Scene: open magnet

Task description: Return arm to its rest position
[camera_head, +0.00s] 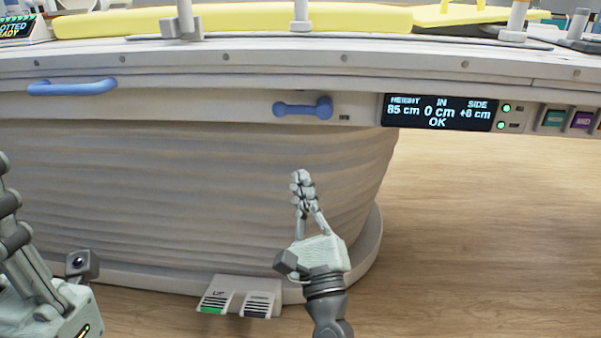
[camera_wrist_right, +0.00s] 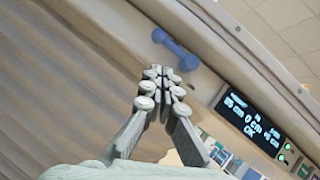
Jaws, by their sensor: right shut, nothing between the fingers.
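My right gripper (camera_head: 302,180) is in front of the table's pale ribbed pedestal, below a blue handle (camera_head: 303,108). Its fingers point up and are shut with nothing between them. The right wrist view shows the same closed fingertips (camera_wrist_right: 162,78) just below the blue handle (camera_wrist_right: 175,48), with no hold on it visible. My left arm shows at the lower left edge of the head view. Its gripper (camera_head: 10,205) is partly cut off by the frame, and I cannot tell its opening.
A long table with a yellow pad (camera_head: 235,22) spans the top. Another blue handle (camera_head: 72,87) is at left. A display (camera_head: 438,112) reads 85 cm, 0 cm, +6 cm, OK. Foot pedals (camera_head: 238,297) stand on the floor by the pedestal. Wooden floor (camera_head: 480,230) is clear at right.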

